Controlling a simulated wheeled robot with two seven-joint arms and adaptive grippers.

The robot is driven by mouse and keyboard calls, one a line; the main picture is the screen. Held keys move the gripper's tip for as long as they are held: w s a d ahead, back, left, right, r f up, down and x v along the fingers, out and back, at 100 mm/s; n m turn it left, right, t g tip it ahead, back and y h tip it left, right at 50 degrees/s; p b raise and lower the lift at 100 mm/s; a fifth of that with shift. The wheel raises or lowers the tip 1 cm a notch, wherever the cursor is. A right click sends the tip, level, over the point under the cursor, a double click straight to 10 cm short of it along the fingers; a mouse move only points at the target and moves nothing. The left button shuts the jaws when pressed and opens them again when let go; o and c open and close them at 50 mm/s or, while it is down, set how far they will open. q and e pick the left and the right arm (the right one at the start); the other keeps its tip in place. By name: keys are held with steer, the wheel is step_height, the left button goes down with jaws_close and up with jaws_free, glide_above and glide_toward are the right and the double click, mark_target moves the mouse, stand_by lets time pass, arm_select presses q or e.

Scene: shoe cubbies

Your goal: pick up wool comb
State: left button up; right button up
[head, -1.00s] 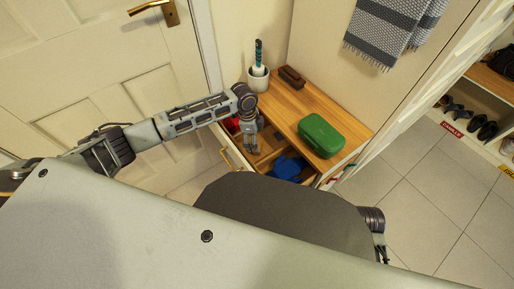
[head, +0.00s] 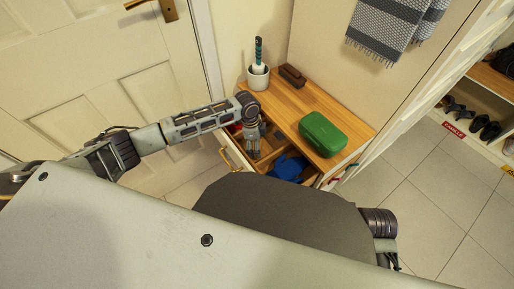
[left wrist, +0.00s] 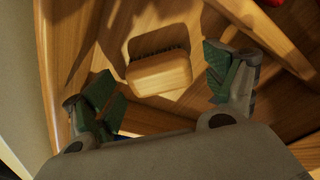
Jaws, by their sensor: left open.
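The wool comb (left wrist: 160,74), a light wooden block with a row of dark bristles along its far edge, lies in a wooden drawer compartment in the left wrist view. My left gripper (left wrist: 158,76) is open, with one green-padded finger to each side of the comb; no clear contact shows. In the head view my left gripper (head: 252,153) points down into the open drawer (head: 228,155), and the comb cannot be made out there. Part of my right gripper (head: 393,258) shows at the lower right, mostly hidden by my body; its fingers are unclear.
Blue items (head: 287,167) lie in the drawer's front compartment, and wooden dividers stand around the comb. On the wooden top are a green case (head: 323,134), a dark brown brush (head: 292,76) and a white cup (head: 258,78) holding a teal-handled tool. Shoes fill shelves at right.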

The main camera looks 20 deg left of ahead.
arm_select(q)
steer(key=shift+f, duration=0.2)
arm_select(e)
steer(key=shift+r, duration=0.35)
arm_select(q)
steer(key=shift+c, duration=0.3)
arm_select(e)
steer(key=shift+f, duration=0.2)
arm_select(q)
steer(key=c, duration=1.1)
arm_select(e)
steer(key=shift+a, duration=0.1)
arm_select(q)
steer(key=shift+o, duration=0.2)
steer(key=shift+r, duration=0.1)
arm_select(e)
steer(key=shift+r, duration=0.1)
